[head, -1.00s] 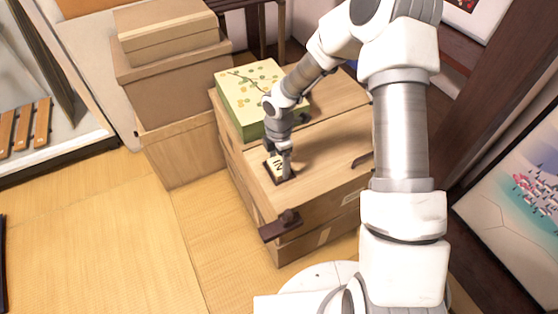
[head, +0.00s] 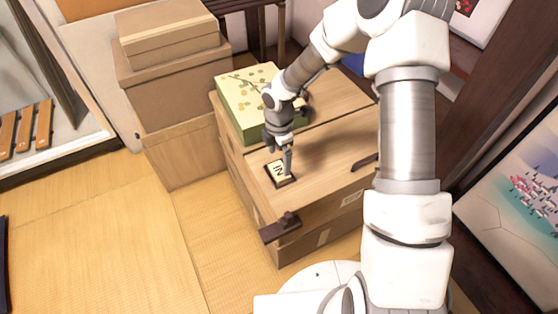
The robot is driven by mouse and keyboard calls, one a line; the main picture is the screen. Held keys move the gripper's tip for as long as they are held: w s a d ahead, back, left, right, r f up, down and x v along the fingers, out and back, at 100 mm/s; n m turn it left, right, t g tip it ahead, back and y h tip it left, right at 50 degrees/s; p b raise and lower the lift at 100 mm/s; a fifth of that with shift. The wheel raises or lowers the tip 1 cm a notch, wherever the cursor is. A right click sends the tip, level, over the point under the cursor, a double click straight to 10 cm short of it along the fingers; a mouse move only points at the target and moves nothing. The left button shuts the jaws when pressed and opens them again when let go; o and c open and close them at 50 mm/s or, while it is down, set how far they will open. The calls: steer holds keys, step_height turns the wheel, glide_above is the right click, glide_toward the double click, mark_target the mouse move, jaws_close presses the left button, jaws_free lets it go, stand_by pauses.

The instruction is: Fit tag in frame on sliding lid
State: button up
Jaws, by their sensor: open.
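The cream tag (head: 276,169) with dark lettering lies inside the dark frame (head: 290,182) on the pale wooden lid (head: 325,155) of the box. It looks flat there; whether it is fully seated is too small to tell. My gripper (head: 279,158) points down just above the tag, at its far side. Its fingers are apart, with nothing seen between them. One finger hides a little of the tag's and frame's right side.
A dark wooden piece (head: 281,228) juts over the front corner, and a dark handle (head: 365,161) is at right. Stacked cardboard boxes (head: 170,75) stand at left. The lid's middle is clear.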

step_height(320, 180, up, 9)
steer(key=p, duration=0.3)
step_height(320, 180, up, 16)
steer(key=r+m+t+h, duration=0.1)
steer(key=m+t+h, duration=0.1)
steer(key=m, duration=0.7)
glide_above(279, 170)
steer(key=s+d, duration=0.6)
steer(key=d, duration=0.1)
steer(key=s+d+r+m+t+y, duration=0.1)
steer(key=s+r+m, duration=0.4)
steer(key=s, duration=0.3)
steer(key=s+d+r+m+t+y, duration=0.1)
steer(key=s+r+m, duration=0.3)
steer(key=s+m, duration=0.4)
steer(key=shift+s+d+r+m+t, duration=0.15)
steer(key=shift+d+r+m+t, duration=0.2)
steer(key=shift+t, duration=0.45)
steer(key=shift+a+r, duration=0.1)
step_height(279, 170, up, 17)
steer(key=p, duration=1.6)
steer(key=shift+p, duration=0.4)
